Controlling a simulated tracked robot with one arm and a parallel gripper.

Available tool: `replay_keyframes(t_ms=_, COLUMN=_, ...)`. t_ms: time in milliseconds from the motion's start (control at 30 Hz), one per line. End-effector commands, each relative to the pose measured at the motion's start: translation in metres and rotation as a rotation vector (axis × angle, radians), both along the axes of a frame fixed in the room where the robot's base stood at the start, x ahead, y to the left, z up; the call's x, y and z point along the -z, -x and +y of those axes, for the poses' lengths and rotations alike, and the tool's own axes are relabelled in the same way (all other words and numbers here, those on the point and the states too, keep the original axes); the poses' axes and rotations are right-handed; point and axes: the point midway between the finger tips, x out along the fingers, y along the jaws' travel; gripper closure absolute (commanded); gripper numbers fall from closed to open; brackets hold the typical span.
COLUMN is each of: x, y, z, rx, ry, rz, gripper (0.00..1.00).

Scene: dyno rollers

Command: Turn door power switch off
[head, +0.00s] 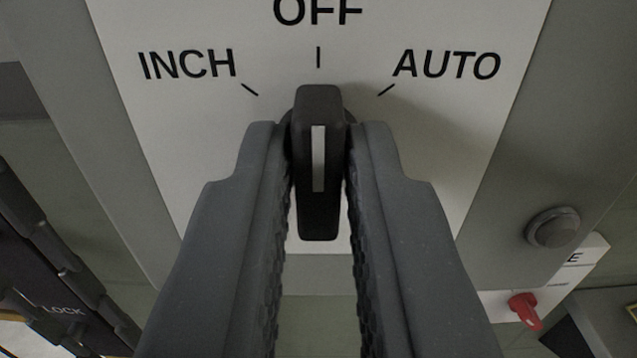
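A black selector knob (319,215) with a white pointer line stands on a white panel marked INCH, OFF and AUTO. Its pointer is upright, in line with the OFF tick above it. My gripper (320,150) has one finger on each side of the knob, and both appear to press against it near the tips. A small red handle (525,310) is at the lower right, below a partly hidden label ending in E. No label reading door power shows, so I cannot tell from the frame which control bears that name.
The white label plate (190,115) sits on a grey panel. A round grey button or bolt (553,228) stands out to the right. At the lower left is a dark part marked LOCK (62,311).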

Motion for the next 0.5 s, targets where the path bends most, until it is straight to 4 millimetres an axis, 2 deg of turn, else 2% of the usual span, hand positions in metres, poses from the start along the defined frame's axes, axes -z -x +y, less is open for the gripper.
replay_keyframes(t_ms=33, x=-0.0007, y=0.0, z=0.0, rx=0.0, ry=0.0, rz=-0.001, gripper=0.72)
replay_keyframes(t_ms=67, x=-0.0007, y=0.0, z=0.0, rx=0.0, ry=0.0, rz=-0.001, gripper=0.67)
replay_keyframes(t_ms=500, x=0.0003, y=0.0051, z=0.0001, rx=0.0, ry=-0.001, rz=0.002, gripper=0.67)
